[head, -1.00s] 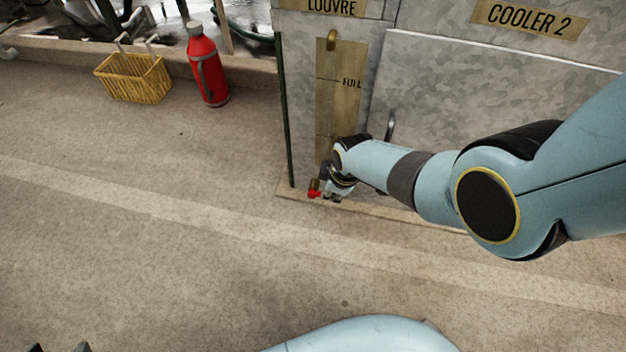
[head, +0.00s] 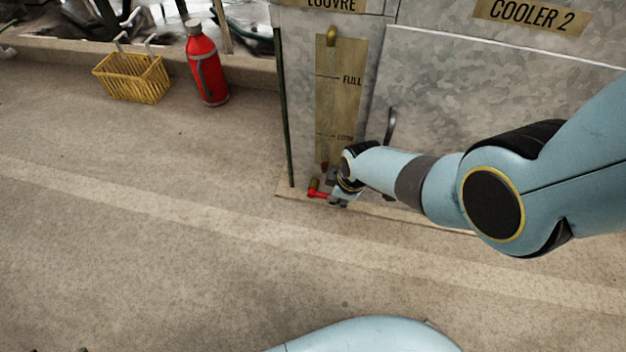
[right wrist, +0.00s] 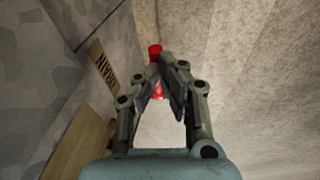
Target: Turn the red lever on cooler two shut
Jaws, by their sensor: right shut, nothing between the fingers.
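The red lever (head: 318,194) is on a small brass valve (head: 314,184) low at the left front corner of cooler two (head: 470,90). In the head view it points right, towards my right gripper (head: 338,201). That gripper is shut and empty, just right of the lever. In the right wrist view, my right gripper (right wrist: 168,63) has its fingertips together over the red lever (right wrist: 155,51), with red showing above and between the fingers. I cannot tell whether they touch it. My left gripper (head: 59,350) shows only as two separated dark tips at the bottom left edge.
A level gauge plate (head: 338,100) and a bent metal handle (head: 391,125) are on the cooler front. A drain label (right wrist: 103,67) is beside the lever. A red flask (head: 207,70) and a yellow basket (head: 132,78) stand at the back left. The floor in front is clear.

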